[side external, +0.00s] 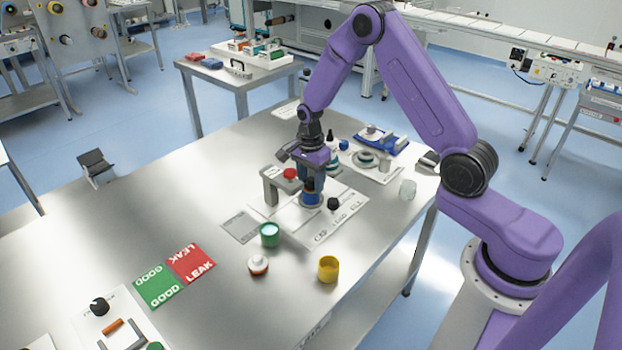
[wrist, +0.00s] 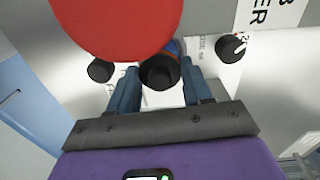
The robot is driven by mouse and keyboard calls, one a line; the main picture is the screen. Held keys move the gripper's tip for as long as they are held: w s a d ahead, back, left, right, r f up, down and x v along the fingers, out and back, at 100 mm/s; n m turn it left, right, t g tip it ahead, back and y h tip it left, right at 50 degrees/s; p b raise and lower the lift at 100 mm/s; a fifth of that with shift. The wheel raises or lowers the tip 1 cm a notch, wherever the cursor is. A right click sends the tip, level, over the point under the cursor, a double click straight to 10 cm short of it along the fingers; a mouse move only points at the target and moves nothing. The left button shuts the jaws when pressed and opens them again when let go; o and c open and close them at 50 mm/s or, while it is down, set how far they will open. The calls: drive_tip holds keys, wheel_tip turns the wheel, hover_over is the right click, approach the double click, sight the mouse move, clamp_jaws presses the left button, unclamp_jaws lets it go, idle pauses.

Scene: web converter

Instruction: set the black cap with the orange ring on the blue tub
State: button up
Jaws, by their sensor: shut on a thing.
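The blue tub (side external: 311,199) stands on the white labelled sheet under my gripper (side external: 310,180). The black cap (side external: 309,184) is directly above the tub's mouth; its orange ring is too small to make out clearly. In the wrist view my gripper (wrist: 159,82) has its two blue-grey fingers on either side of the black cap (wrist: 160,72), shut on it. A bit of the blue tub (wrist: 175,47) shows just behind the cap. I cannot tell whether the cap touches the tub's rim.
A grey stand with a red disc (side external: 289,174) is close left of my gripper; the disc (wrist: 115,20) covers much of the wrist view. A black knob (side external: 333,204) is right of the tub. A green tub (side external: 270,235), white-topped jar (side external: 258,265) and yellow tub (side external: 328,269) stand nearer.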

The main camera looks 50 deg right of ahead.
drive_tip(key=shift+f, duration=0.15)
drive_tip(key=o, duration=1.4)
drive_tip(key=shift+r, duration=3.05)
